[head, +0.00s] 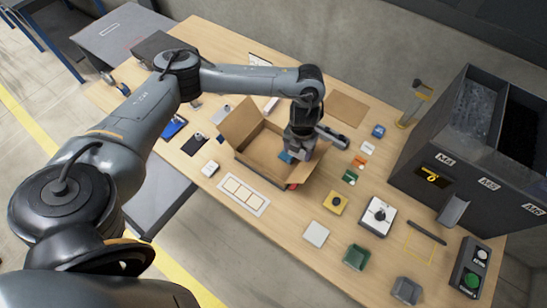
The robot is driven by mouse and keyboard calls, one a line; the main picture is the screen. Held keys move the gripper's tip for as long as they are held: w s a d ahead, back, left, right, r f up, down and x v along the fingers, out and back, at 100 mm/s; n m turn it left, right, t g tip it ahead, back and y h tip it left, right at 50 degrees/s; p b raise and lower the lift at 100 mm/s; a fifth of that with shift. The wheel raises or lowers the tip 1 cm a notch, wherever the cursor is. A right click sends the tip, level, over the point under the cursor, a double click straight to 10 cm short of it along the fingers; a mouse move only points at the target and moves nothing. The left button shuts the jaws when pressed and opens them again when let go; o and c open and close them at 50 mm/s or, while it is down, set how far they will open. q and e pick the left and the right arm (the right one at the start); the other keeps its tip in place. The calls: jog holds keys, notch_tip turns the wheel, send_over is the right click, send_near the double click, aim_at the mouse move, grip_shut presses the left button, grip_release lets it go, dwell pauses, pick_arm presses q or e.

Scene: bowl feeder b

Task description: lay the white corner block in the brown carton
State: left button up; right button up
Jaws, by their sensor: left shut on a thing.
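The brown carton (243,122) stands open near the middle of the table, with flaps spread. My left gripper (298,150) points down over the right part of the carton. It is shut on a pale piece that looks like the white corner block (299,144); the gripper hides much of it, and I cannot tell whether it touches the carton floor. A small blue piece (286,157) shows beside the gripper, within the carton's outline. My right gripper is not in view.
A white panel with square recesses (243,195) lies in front of the carton. A small white object (210,168) lies left of it. Small coloured parts lie right of the carton. A dark bin unit (470,150) stands at the right.

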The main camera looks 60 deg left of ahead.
pick_arm(q)
jog(key=shift+m, duration=0.6)
jog(key=s+a+f+b, duration=0.1)
jog(key=s+a+f, duration=0.1)
jog(key=a, duration=0.1)
jog(key=s+a+f+b, duration=0.2)
jog(key=a+f, duration=0.1)
jog(key=s+a+f+b, duration=0.1)
jog(key=s+a+f, duration=0.1)
jog(key=a, duration=0.1)
jog(key=shift+a+f+b, duration=0.1)
jog(key=shift+f+b, duration=0.1)
jog(key=shift+b, duration=0.15)
send_over(256, 158)
notch_tip(256, 158, down, 2)
jog(key=shift+f, duration=0.15)
jog(key=shift+f+b, duration=0.35)
jog(key=shift+f, duration=1.7)
jog(key=shift+f, duration=0.1)
jog(key=o, duration=1.1)
